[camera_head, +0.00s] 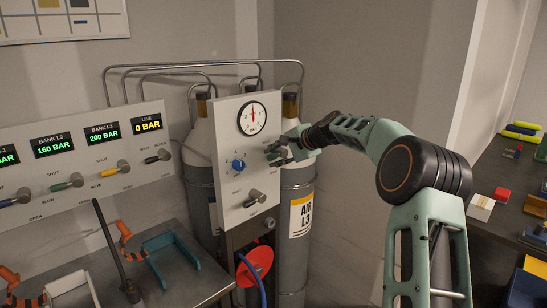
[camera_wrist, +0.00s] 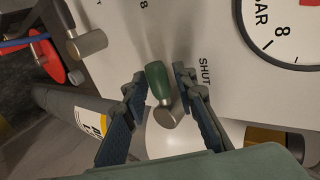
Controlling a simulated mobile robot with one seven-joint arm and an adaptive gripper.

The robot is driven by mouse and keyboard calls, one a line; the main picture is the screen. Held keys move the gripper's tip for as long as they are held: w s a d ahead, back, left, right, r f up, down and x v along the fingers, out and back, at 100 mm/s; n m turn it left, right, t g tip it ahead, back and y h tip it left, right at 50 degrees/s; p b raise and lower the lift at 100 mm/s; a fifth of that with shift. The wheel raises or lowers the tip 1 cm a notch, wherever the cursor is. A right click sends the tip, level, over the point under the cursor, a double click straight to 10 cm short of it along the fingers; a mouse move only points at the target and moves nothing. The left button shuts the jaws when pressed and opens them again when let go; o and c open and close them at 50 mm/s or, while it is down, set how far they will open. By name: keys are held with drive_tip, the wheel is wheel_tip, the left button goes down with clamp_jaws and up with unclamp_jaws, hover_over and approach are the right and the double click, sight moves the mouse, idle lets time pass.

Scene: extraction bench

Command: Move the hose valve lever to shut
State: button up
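A white valve panel (camera_head: 228,190) carries a round gauge, a blue knob and levers. My gripper (camera_head: 280,152) is at the panel's right side, below the gauge. In the wrist view, a lever with a green handle (camera_wrist: 157,82) and a metal hub lies between the two fingers of my gripper (camera_wrist: 160,78). The fingers stand open on either side of the handle, with narrow gaps. The word SHUT is printed beside the right finger. A second lever with a dark handle (camera_head: 254,199) is lower on the panel; it also shows in the wrist view (camera_wrist: 85,38). I cannot read which lever serves the hose.
The gauge (camera_head: 252,118) hangs above my gripper. Gas cylinders (camera_head: 296,220) stand behind the panel. A red hose reel (camera_head: 255,266) with a blue hose is below. A left panel (camera_head: 90,160) has several levers and displays; LINE reads 0 BAR. A cluttered bench (camera_head: 490,250) is at right.

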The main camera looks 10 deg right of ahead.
drive_tip(key=v, duration=1.1)
drive_tip(key=shift+s+r, duration=0.25)
